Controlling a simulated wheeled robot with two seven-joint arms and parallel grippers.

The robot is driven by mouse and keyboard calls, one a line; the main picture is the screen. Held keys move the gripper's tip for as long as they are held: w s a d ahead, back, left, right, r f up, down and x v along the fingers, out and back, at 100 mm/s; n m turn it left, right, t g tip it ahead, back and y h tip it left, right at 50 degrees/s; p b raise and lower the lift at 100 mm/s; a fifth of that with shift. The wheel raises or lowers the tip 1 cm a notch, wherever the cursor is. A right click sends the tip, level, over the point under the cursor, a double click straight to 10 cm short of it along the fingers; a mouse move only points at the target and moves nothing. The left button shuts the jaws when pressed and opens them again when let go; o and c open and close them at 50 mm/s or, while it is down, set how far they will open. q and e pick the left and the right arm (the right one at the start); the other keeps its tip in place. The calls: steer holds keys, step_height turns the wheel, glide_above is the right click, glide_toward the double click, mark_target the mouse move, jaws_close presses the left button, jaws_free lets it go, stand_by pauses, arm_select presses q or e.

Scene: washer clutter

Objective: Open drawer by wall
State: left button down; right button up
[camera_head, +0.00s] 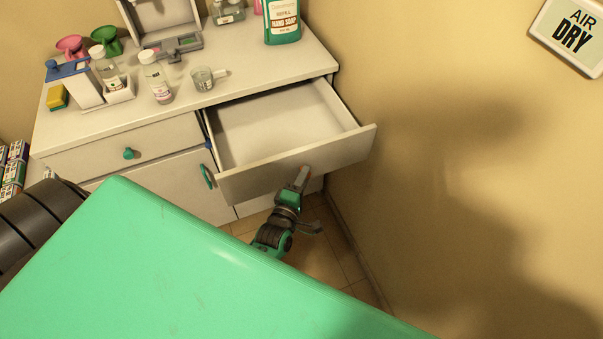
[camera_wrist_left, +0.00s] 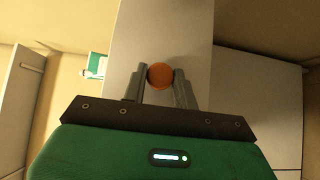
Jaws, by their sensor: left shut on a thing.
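The drawer by the wall (camera_head: 270,122) stands pulled out of the white cabinet, and its inside looks empty. Its pale front panel (camera_head: 345,153) faces me, close to the beige wall on the right. My left gripper (camera_head: 303,176) is at the middle of that panel. In the left wrist view my left gripper (camera_wrist_left: 160,88) has its two fingers on either side of a round orange-brown knob (camera_wrist_left: 160,75), shut on it, against the pale drawer front (camera_wrist_left: 165,30). The knob is mostly hidden in the head view. My right gripper is not in view.
The cabinet top (camera_head: 235,80) holds several bottles, a glass cup (camera_head: 203,79), funnels and a green hand soap refill (camera_head: 282,22). A shut drawer with a green knob (camera_head: 128,153) is to the left. The wall (camera_head: 450,170) closely bounds the right side.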

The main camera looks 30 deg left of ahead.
arm_select(q)
steer(key=c, duration=1.1)
jaws_free()
steer(key=s+d+b, duration=0.1)
steer(key=s+b, duration=0.1)
steer(key=s, duration=1.1)
steer(key=shift+s, duration=0.35)
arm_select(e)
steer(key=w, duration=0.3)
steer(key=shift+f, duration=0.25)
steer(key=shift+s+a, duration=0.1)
